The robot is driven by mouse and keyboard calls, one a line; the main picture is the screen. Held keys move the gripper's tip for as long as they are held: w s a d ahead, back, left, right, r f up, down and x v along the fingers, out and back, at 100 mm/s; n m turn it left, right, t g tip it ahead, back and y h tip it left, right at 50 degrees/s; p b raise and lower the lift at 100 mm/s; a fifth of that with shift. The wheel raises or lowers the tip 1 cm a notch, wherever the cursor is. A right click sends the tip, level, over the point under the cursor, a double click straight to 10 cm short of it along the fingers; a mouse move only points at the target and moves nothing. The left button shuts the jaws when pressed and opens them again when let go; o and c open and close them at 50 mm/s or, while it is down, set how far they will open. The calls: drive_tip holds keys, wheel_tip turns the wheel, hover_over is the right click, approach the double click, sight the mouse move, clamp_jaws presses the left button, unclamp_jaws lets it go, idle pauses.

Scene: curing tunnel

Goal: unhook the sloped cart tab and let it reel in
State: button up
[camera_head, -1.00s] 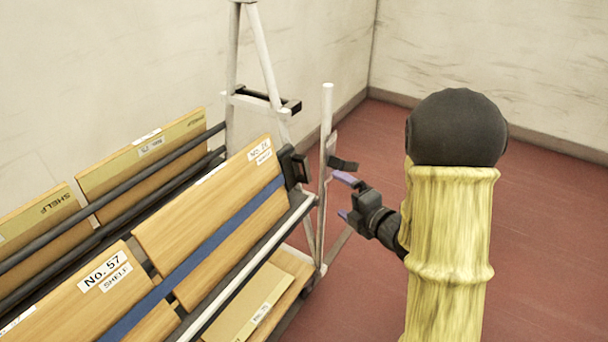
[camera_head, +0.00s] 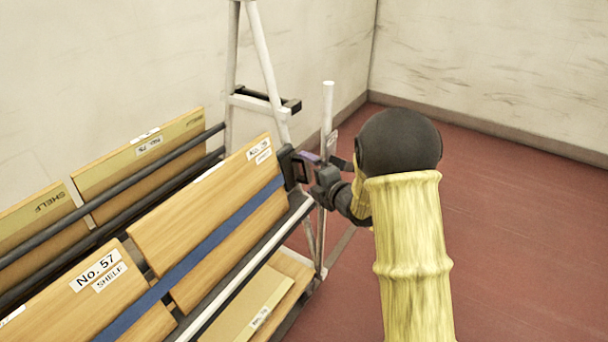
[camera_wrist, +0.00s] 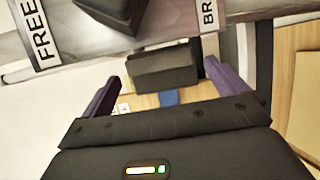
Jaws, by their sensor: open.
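A blue strap (camera_head: 215,240) runs across the sloped wooden boards of the cart (camera_head: 262,238) up to a black block (camera_head: 289,167) at the cart's right end. My gripper (camera_head: 304,162) is at that end, close beside the block. In the wrist view, the purple fingers of my gripper (camera_wrist: 160,72) are spread, with the black block (camera_wrist: 165,72) in the space between them. I cannot tell whether they touch it. A short piece of the blue strap (camera_wrist: 169,97) shows just below the block. The tab's hook is not clearly visible.
A white post (camera_head: 327,115) stands upright right beside my gripper, and a white frame (camera_head: 262,55) rises behind it. Labels reading FREE (camera_wrist: 42,32) and BR, cut off, show in the wrist view. Red floor (camera_head: 520,230) is open to the right.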

sight(305, 173)
drive_tip(key=x, duration=0.2)
drive_tip(key=shift+w+a+f, duration=0.15)
drive_tip(key=shift+w, duration=0.15)
drive_tip(key=shift+w+a, duration=0.25)
drive_tip(key=shift+a, duration=0.15)
drive_tip(key=shift+d, duration=0.15)
drive_tip(key=shift+c, duration=0.5)
drive_tip(key=shift+d, duration=0.1)
drive_tip(key=c, duration=1.3)
drive_tip(key=shift+b, duration=0.3)
